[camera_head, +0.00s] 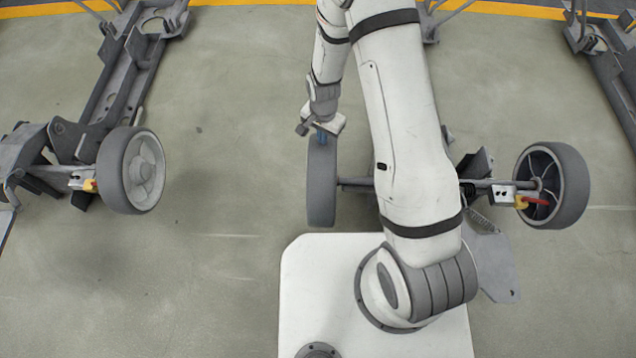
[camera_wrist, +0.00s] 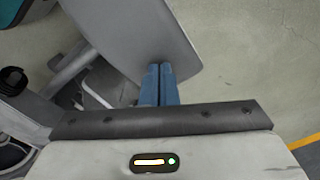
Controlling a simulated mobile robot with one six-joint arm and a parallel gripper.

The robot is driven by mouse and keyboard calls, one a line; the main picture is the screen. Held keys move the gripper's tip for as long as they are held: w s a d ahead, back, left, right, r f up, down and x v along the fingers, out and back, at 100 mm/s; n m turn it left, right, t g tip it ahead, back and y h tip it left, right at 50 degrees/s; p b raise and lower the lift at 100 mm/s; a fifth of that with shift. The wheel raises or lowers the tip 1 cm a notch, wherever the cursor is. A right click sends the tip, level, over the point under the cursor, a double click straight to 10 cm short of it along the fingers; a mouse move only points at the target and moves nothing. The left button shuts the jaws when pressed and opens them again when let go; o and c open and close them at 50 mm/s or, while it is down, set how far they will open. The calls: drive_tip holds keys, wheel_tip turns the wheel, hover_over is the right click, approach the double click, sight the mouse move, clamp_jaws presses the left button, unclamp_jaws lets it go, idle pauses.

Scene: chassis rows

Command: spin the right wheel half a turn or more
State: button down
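A chassis in the middle of the head view has a wheel at each end of its axle. The wheel on the picture's right (camera_head: 562,186) is grey with a dark spoked hub and a red piece at it. The wheel on the picture's left (camera_head: 321,188) shows its tread. My gripper (camera_head: 321,137) is at the top of this left wheel. In the wrist view my gripper's blue fingers (camera_wrist: 160,68) are side by side with nothing visible between them. Their tips overlap the grey wheel surface (camera_wrist: 130,30); I cannot tell whether they touch it.
Another chassis with a wheel (camera_head: 131,170) stands at the left, and part of a third (camera_head: 612,70) at the far right. My arm hides the middle of the central chassis. Open floor (camera_head: 230,130) lies between the left chassis and the central one.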

drive_tip(key=s, duration=0.6)
drive_tip(key=s+b, duration=0.1)
drive_tip(key=s, duration=0.5)
drive_tip(key=s+b, duration=0.1)
drive_tip(key=s, duration=0.5)
drive_tip(key=shift+s+a, duration=0.15)
drive_tip(key=shift+a, duration=0.15)
wheel_tip(320, 180, up, 4)
drive_tip(key=p, duration=0.3)
drive_tip(key=shift+a+f, duration=0.1)
drive_tip(key=shift+f, duration=0.05)
